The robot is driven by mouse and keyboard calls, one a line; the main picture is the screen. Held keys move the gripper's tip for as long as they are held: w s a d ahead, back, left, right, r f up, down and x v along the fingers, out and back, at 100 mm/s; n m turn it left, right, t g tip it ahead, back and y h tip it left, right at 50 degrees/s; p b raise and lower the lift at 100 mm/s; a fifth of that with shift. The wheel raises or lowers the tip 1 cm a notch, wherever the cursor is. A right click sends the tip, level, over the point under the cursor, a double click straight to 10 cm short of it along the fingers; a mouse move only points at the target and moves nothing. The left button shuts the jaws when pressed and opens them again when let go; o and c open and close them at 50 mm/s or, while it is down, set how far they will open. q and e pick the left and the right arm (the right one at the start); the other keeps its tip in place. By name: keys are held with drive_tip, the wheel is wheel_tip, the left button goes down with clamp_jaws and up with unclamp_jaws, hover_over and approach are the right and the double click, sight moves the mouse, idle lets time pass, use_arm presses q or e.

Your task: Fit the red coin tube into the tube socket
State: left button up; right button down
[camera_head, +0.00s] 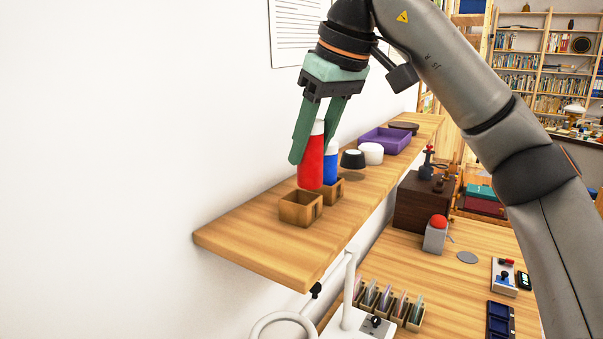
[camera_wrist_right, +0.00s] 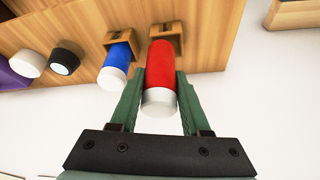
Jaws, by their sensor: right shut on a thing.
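The red coin tube (camera_head: 311,168), with a white cap, is upright between the green fingers of my right gripper (camera_head: 313,148). The gripper is shut on it; the wrist view also shows the red tube (camera_wrist_right: 161,66) between the fingers (camera_wrist_right: 161,80). An open wooden socket (camera_head: 300,209) sits on the shelf just below the tube's lower end. In the wrist view the socket (camera_wrist_right: 162,31) is partly hidden by the tube; I cannot tell whether the tube has entered it. A blue tube (camera_head: 331,165) with a white cap stands in a neighbouring wooden socket (camera_head: 334,190). My left gripper is not in view.
Further along the wooden shelf (camera_head: 245,240) are a black-and-white round piece (camera_head: 353,160), a white round piece (camera_head: 372,153) and a purple tray (camera_head: 385,140). The white wall (camera_head: 150,110) is close behind. The shelf's near end is clear.

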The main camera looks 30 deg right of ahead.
sight(298, 184)
drive_tip(key=shift+w+a+f, duration=0.4)
drive_tip(key=shift+a+f, duration=0.2)
drive_tip(key=shift+f, duration=0.2)
drive_tip(key=shift+s+f, duration=0.15)
drive_tip(key=shift+f, duration=0.7)
drive_tip(key=shift+s+f, duration=0.1)
drive_tip(key=shift+f, duration=0.75)
drive_tip(key=c, duration=0.7)
unclamp_jaws()
drive_tip(key=shift+o, duration=0.6)
drive_tip(key=shift+w+f, duration=0.1)
drive_tip(key=shift+w, duration=0.25)
drive_tip(key=shift+o, duration=1.1)
drive_tip(key=shift+s+r, duration=0.2)
drive_tip(key=shift+r, duration=0.05)
drive_tip(key=shift+w, duration=0.1)
